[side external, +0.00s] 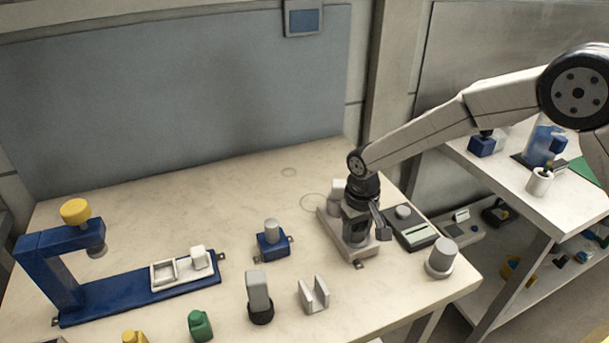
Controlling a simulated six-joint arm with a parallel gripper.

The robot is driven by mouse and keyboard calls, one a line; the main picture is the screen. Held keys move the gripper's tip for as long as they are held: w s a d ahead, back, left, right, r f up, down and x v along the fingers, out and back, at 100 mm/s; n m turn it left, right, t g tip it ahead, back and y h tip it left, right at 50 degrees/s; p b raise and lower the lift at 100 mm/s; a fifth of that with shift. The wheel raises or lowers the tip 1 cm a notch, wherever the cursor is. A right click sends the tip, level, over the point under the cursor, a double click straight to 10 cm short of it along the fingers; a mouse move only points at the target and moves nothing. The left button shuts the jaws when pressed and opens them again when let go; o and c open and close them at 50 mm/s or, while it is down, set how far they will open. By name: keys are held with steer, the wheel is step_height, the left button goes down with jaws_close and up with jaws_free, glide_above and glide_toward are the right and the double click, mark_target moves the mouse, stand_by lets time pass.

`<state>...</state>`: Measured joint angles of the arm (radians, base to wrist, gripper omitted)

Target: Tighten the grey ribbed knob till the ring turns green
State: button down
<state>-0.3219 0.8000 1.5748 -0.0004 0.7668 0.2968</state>
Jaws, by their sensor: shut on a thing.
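My gripper (361,222) points down at a light grey fixture (362,250) on the right part of the table. Its jaws are shut on what appears to be the grey ribbed knob on this fixture. The jaws and the arm's end hide the knob, so its ribs cannot be made out. No green ring shows at the fixture; whether the ring is hidden there I cannot tell.
A small blue box (270,244), a white slotted holder (313,295) and a blue press (64,262) stand to the left.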

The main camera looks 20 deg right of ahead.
mark_target(357, 226)
steer(key=m, duration=0.5)
stand_by(0.6)
steer(key=shift+f+m, duration=0.1)
steer(key=shift+m, duration=0.6)
steer(key=m, duration=0.6)
steer(key=shift+s, duration=0.1)
steer(key=shift+f, duration=0.1)
steer(key=shift+c, duration=1.2)
jaws_free()
steer(key=shift+r, duration=0.2)
steer(key=shift+r, duration=2.45)
